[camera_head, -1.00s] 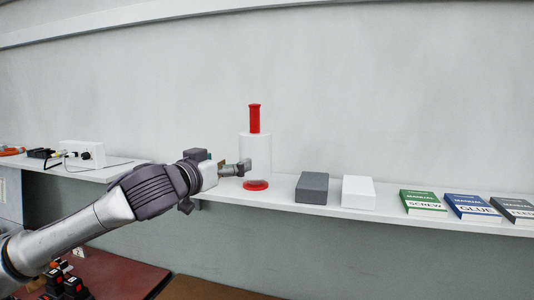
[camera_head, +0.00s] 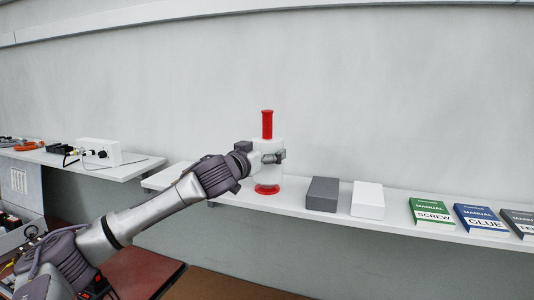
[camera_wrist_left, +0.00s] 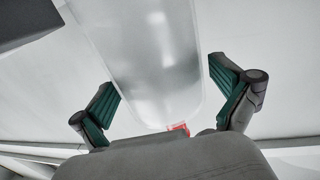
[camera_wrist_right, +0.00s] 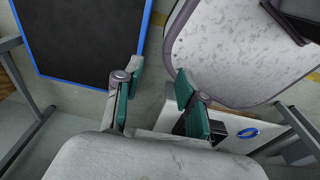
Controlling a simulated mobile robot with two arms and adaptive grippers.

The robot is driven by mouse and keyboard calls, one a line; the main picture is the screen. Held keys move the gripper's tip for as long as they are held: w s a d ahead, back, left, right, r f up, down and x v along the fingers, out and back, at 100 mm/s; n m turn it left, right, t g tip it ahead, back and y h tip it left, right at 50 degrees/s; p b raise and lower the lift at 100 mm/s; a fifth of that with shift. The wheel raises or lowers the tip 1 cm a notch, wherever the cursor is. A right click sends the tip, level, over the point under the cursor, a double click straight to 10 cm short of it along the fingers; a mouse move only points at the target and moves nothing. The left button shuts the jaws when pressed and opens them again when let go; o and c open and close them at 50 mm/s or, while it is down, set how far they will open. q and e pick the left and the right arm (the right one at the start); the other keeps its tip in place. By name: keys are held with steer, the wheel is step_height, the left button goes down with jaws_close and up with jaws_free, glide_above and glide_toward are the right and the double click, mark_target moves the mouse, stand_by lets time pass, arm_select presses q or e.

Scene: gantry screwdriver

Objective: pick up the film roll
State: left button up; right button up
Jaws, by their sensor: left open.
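The film roll (camera_head: 270,175) is a pale, see-through-looking cylinder with a red handle on top and a red end at the bottom. It stands upright on the white wall shelf. My left gripper (camera_head: 270,157) is at the roll's middle, with its fingers around it. In the left wrist view the roll (camera_wrist_left: 148,60) lies between the spread fingers of the open left gripper (camera_wrist_left: 168,97), with a gap on each side. My right gripper (camera_wrist_right: 159,80) shows only in the right wrist view, with its fingers apart and nothing between them.
Right of the roll on the shelf (camera_head: 400,227) stand a dark grey block (camera_head: 322,194), a white block (camera_head: 367,200) and several manuals (camera_head: 432,212). A white box (camera_head: 100,152) with cables is on a shelf at the left. The wall is close behind the roll.

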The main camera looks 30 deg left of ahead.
arm_select(q)
steer(key=shift+w+f, duration=0.15)
steer(key=shift+w, duration=0.85)
steer(key=shift+s, duration=0.2)
steer(key=c, duration=1.2)
steer(key=shift+w, duration=0.1)
steer(key=shift+c, duration=1.1)
steer(key=shift+r, duration=0.2)
